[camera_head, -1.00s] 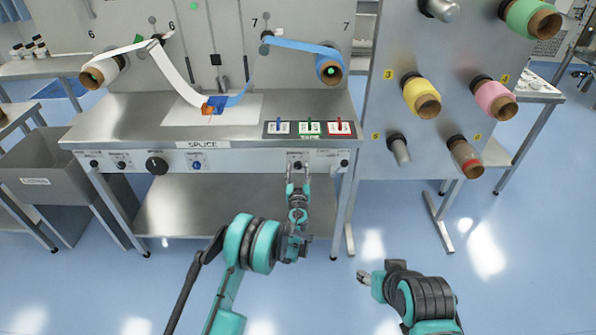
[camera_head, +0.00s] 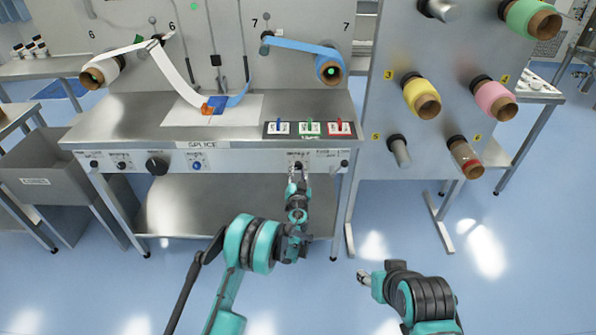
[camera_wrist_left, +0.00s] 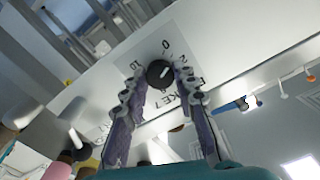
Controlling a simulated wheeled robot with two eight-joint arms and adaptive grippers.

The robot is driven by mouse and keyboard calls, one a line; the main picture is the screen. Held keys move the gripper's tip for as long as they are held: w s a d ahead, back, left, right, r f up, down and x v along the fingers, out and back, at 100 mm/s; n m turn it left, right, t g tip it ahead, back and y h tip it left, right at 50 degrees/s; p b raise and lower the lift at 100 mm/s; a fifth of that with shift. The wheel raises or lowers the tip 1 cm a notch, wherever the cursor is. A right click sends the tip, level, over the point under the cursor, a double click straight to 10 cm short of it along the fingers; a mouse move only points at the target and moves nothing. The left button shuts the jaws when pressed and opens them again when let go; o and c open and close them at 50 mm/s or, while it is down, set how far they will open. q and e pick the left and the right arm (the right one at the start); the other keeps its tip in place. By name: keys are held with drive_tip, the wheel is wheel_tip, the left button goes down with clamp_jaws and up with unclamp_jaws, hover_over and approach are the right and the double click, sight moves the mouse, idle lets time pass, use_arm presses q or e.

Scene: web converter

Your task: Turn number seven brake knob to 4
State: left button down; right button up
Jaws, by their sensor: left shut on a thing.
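The brake knob (camera_wrist_left: 160,73) is a small round black dial with a light pointer mark, on the bench's front panel. Printed numbers, including 0, 2 and 10, surround it in the left wrist view. In the head view the knob (camera_head: 298,166) sits at the panel's right part, below the blue roll marked 7. My left gripper (camera_head: 297,174) is at the knob. In the left wrist view its fingers (camera_wrist_left: 160,82) lie on either side of the knob, shut on it. My right gripper (camera_head: 368,284) hangs low, away from the bench; its finger opening is unclear.
Other knobs, such as a larger black one (camera_head: 157,164), line the panel to the left. A switch plate (camera_head: 309,129) with blue, green and red switches stands on the bench top above. A roll panel (camera_head: 440,60) stands at right. The floor before the bench is open.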

use_arm(q)
drive_tip(key=m, duration=0.4)
drive_tip(key=shift+m, duration=0.3)
drive_tip(key=m, duration=0.3)
drive_tip(key=shift+m, duration=0.3)
drive_tip(key=m, duration=0.8)
drive_tip(key=shift+m, duration=0.3)
drive_tip(key=c, duration=1.2)
unclamp_jaws()
